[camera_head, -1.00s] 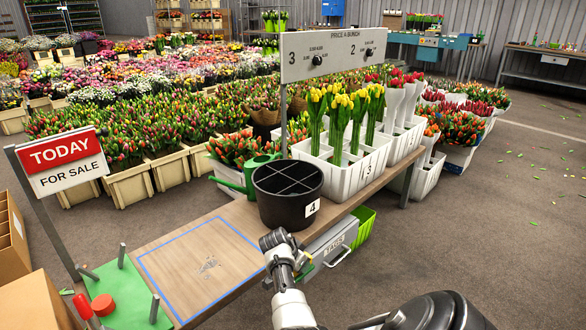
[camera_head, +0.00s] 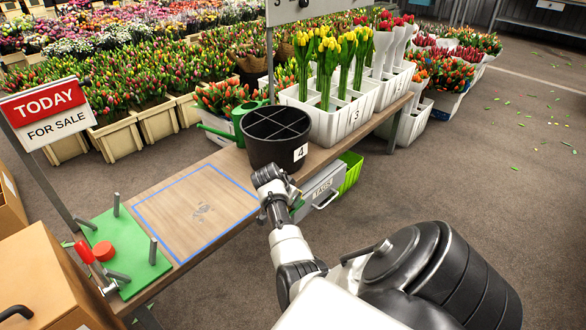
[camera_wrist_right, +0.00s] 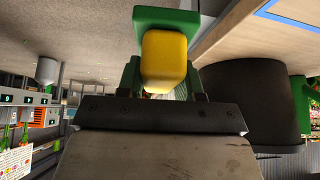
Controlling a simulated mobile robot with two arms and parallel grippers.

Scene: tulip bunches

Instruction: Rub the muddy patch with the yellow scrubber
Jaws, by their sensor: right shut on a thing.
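My right gripper (camera_head: 270,180) is at the bench's front edge, right of the square and in front of the black bucket, apart from the patch. In the right wrist view it is shut on the yellow scrubber (camera_wrist_right: 165,62), a yellow block with a green part (camera_wrist_right: 165,18) at its end. The grip itself is partly hidden by the gripper body. The scrubber is hard to make out in the head view. My left gripper is not in view.
The black divided bucket (camera_head: 276,135) stands close behind my right gripper, with a green watering can (camera_head: 240,118) beside it. A green board (camera_head: 122,250) with metal posts and a red knob lies left of the square. A grey drawer (camera_head: 325,188) hangs below the bench.

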